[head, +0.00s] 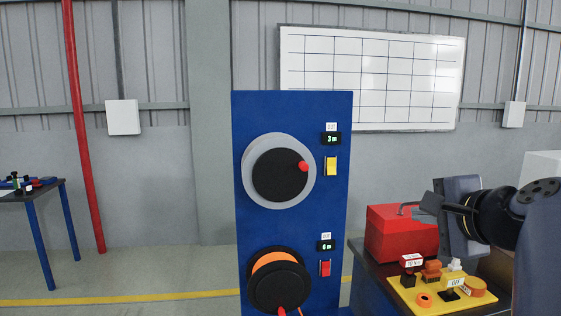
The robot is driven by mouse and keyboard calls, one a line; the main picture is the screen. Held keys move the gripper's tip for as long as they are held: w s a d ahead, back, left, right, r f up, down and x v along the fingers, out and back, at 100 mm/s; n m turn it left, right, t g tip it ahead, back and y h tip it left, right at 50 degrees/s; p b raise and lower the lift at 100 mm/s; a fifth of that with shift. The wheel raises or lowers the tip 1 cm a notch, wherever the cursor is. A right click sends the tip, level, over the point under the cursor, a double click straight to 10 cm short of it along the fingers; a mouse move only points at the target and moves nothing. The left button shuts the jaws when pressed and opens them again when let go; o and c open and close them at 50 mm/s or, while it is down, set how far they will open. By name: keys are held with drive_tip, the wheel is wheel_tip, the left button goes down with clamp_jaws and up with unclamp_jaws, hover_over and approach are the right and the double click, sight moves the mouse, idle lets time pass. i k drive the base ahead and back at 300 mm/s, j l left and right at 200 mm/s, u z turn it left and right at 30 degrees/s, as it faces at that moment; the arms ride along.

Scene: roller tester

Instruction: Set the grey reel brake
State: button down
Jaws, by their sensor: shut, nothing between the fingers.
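The grey reel (252,190) is mounted high on a blue upright panel (337,212). It has a grey rim, a black round face and a red knob (304,166) at the face's upper right. Right of it are a small display (331,139) reading 3 m and a yellow block (331,166) below that. I cannot tell whether this yellow block is the brake or how it is set. My gripper (428,203) is at the right, shut and empty. It appears in front of the red box and well apart from the panel.
Below is an orange reel (274,261) with a black face, a display and a red block (325,268). At right, a bench holds a red box (400,236) and a yellow board (425,301) with several small parts. A table (45,196) stands far left. Floor left of the panel is clear.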

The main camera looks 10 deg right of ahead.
sight(331, 161)
drive_tip(key=i, duration=1.1)
